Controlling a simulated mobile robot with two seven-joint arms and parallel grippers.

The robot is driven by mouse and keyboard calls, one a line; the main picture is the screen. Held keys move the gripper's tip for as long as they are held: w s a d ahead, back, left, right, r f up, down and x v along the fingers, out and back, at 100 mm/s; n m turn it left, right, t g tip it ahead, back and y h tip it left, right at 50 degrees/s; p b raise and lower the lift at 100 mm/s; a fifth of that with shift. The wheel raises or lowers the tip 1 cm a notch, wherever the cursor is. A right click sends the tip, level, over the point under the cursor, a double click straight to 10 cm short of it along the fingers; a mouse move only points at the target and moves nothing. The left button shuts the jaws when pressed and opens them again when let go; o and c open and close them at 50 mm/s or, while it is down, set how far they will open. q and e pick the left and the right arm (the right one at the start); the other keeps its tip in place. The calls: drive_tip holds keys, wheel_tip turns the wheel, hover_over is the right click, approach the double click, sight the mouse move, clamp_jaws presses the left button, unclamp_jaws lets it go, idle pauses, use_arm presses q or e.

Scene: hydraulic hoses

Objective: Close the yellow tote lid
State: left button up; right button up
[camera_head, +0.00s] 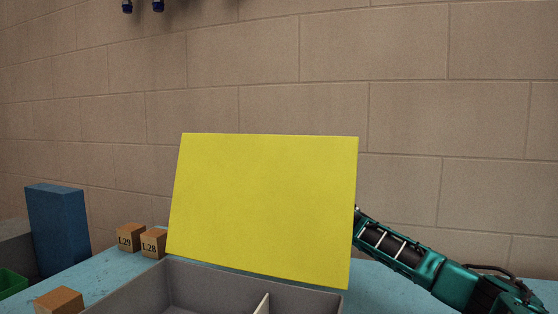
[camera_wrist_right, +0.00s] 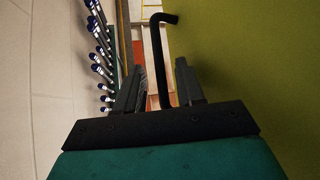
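The yellow lid (camera_head: 265,208) stands upright, tilted slightly, at the back edge of a grey tote (camera_head: 215,284). The tote's open inside and a divider show below it. My right arm reaches in from the right, and its end is hidden behind the lid's right edge in the head view. In the right wrist view my right gripper (camera_wrist_right: 160,88) has its fingers apart, with nothing seen gripped. A yellow-green surface, apparently the lid's back (camera_wrist_right: 250,70), fills the right side close beside the fingers. My left gripper is not in view.
A blue block (camera_head: 57,228) and a green bin (camera_head: 10,284) are farther left. A black bent rod (camera_wrist_right: 155,55) shows between the fingers; its distance is unclear. A brick wall is behind.

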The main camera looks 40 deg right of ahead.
idle(0.3)
clamp_jaws()
drive_tip(key=shift+r, duration=0.1)
idle(0.5)
